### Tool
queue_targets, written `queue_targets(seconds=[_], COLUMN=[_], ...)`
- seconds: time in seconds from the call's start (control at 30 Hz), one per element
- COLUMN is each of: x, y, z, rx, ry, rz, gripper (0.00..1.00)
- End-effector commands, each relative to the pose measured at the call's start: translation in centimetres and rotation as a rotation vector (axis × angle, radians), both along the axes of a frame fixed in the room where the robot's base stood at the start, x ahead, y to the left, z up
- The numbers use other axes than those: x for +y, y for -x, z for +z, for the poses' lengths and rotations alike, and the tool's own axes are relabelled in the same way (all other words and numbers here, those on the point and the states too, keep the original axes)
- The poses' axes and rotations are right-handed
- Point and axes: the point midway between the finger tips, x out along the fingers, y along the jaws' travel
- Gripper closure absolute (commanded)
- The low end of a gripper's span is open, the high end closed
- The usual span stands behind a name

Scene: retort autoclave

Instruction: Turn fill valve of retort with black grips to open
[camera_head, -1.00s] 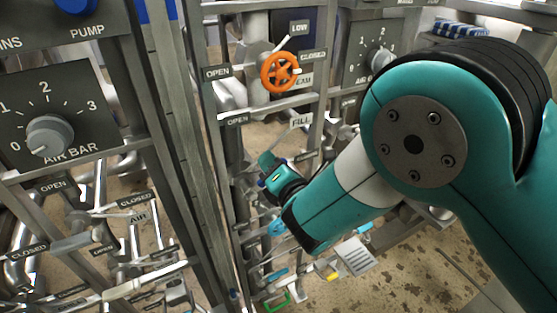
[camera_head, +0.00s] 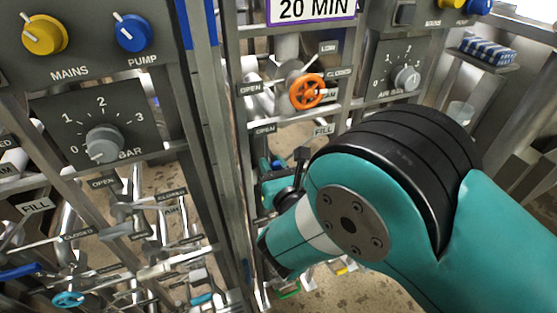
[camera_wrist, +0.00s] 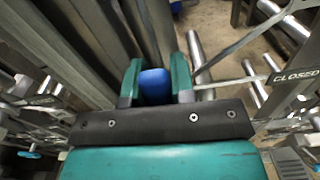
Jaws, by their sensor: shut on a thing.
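My gripper (camera_wrist: 155,78) is shut on a blue grip (camera_wrist: 154,88), which sits between its two teal fingers in the wrist view. Which valve this grip belongs to cannot be told, as its lever is hidden. No black grip can be clearly made out.
An orange handwheel (camera_head: 307,91) is above the FILL plate. Metal uprights (camera_head: 205,110) stand left of my wrist. The left frame has pipes, levers and a grey dial (camera_head: 104,143). A CLOSED plate (camera_wrist: 296,76) is at right in the wrist view.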

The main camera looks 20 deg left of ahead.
Motion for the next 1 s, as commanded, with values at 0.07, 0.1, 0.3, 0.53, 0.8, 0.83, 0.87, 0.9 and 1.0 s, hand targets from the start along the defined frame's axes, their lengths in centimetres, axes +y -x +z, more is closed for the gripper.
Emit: queue_targets(seconds=[0.07, 0.1, 0.3, 0.53, 0.8, 0.83, 0.87, 0.9, 1.0], x=[0.18, 0.25, 0.44, 0.5, 0.5, 0.49, 0.48, 0.48, 0.46], y=[0.42, 0.5, 0.7, 0.76, 0.78, 0.78, 0.75, 0.72, 0.66], z=[-0.23, -0.25, -0.27, -0.33, -0.35, -0.36, -0.35, -0.3, -0.2], rx=[-0.02, -0.03, -0.063, -0.073, -0.074, -0.073, -0.073, -0.073, -0.073], ry=[0.027, 0.036, 0.065, 0.074, 0.076, 0.076, 0.076, 0.074, 0.071], rz=[0.004, 0.004, 0.003, 0.003, 0.003, 0.003, 0.003, 0.002, 0.001], gripper=[1.0, 1.0, 1.0, 1.0, 0.7, 0.63, 0.56, 0.51, 0.51])
